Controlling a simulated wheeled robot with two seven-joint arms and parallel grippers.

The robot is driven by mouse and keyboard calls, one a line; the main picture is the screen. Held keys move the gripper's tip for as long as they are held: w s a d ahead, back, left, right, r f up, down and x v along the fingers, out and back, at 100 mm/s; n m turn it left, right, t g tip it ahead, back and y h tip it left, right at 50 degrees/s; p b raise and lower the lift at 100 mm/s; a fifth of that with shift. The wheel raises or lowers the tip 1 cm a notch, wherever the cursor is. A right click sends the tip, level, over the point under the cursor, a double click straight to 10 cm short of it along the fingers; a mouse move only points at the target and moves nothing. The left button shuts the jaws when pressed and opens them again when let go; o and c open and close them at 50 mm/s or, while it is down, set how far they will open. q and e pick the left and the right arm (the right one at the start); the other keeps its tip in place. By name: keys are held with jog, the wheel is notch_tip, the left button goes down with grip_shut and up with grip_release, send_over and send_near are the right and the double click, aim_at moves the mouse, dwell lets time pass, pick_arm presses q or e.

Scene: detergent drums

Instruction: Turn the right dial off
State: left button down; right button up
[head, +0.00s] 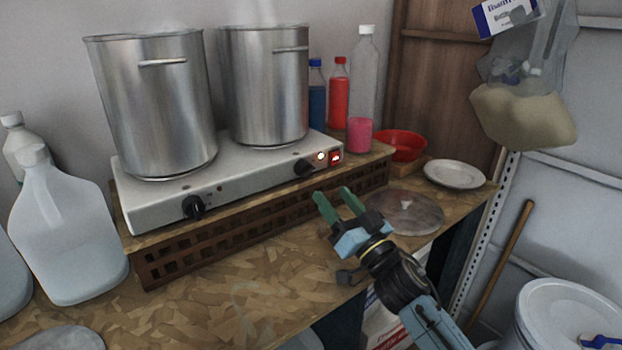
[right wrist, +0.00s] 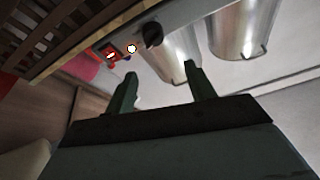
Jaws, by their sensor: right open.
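The right dial (head: 304,167) is a black knob on the front of a white double hot plate (head: 250,178). A lit amber lamp (head: 321,156) and a red switch (head: 335,158) sit just right of it. The left dial (head: 193,207) is a similar black knob. My right gripper (head: 335,196) has green fingers, is open and empty, and is in front of and below the right dial, apart from it. In the right wrist view the right dial (right wrist: 152,35) shows beyond the fingertips (right wrist: 160,76). My left gripper is out of view.
Two steel pots (head: 155,105) (head: 265,85) stand on the hot plate, with faint steam above. The hot plate sits on a slatted wooden crate (head: 260,223). Bottles (head: 362,95), a red bowl (head: 400,146) and a plate (head: 454,175) stand right. White jugs (head: 65,230) stand left. The front bench is mostly clear.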

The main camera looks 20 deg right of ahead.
aim_at(309, 175)
jog(key=w, duration=0.2)
jog(key=w+a, duration=0.1)
jog(key=w, duration=0.2)
jog(key=w+a, duration=0.1)
jog(key=w, duration=0.1)
jog(key=shift+w+a+r+b, duration=0.1)
jog(key=shift+w+r+b, duration=0.05)
jog(key=shift+r+b, duration=0.15)
jog(key=shift+w+a+r, duration=0.1)
jog(key=shift+w, duration=0.25)
jog(key=shift+w+r, duration=0.1)
jog(key=shift+w, duration=0.1)
jog(key=shift+a, duration=0.1)
jog(key=shift+c, duration=0.3)
jog(key=c, duration=0.9)
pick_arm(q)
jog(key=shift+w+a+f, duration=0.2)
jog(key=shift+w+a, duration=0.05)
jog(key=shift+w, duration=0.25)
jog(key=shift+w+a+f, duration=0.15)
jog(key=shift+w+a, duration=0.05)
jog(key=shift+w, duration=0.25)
